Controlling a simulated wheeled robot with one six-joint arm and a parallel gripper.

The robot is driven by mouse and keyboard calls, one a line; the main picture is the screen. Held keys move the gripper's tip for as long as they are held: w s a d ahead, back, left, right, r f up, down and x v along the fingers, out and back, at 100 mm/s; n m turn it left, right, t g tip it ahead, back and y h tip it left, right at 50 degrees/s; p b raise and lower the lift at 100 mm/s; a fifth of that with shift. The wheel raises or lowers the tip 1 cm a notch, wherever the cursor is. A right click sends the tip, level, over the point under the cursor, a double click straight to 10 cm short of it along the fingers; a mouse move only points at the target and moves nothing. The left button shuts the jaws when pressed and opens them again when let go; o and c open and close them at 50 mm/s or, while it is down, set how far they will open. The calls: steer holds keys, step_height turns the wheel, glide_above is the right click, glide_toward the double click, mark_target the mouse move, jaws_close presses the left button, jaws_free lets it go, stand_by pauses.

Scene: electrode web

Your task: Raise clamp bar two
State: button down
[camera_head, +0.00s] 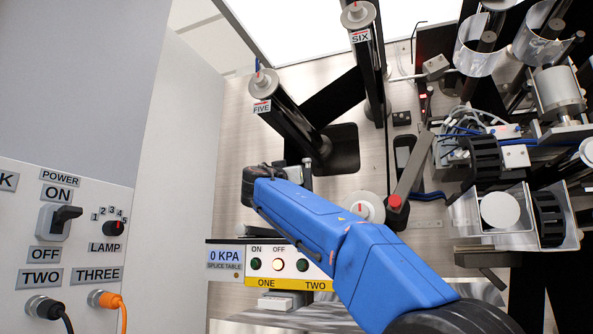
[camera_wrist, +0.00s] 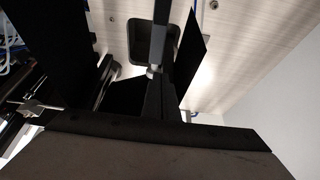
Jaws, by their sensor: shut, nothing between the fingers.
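The splice table panel shows in the head view, with a yellow strip (camera_head: 290,284) marked ONE and TWO at its lower edge. I cannot pick out clamp bar two with certainty. My blue arm crosses in front of the right part of the panel, beside the TWO label, and hides what lies behind it. My gripper (camera_head: 307,172) is shut and empty, above the panel and below the post marked FIVE. In the wrist view, dark parts fill the middle, and I cannot tell a clamp bar among them.
Posts FIVE (camera_head: 289,116) and SIX (camera_head: 370,62) stand above my gripper. A grey lever with a red knob (camera_head: 395,201) is right of my arm. Rollers and cables crowd the right. A switch panel (camera_head: 65,215) stands at the left. The splice table display (camera_head: 224,257) reads 0 KPA.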

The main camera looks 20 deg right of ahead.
steer(key=s+a+f, duration=0.1)
steer(key=s+a, duration=0.4)
steer(key=s, duration=0.2)
steer(key=shift+s+a+f, duration=0.2)
steer(key=shift+f, duration=0.05)
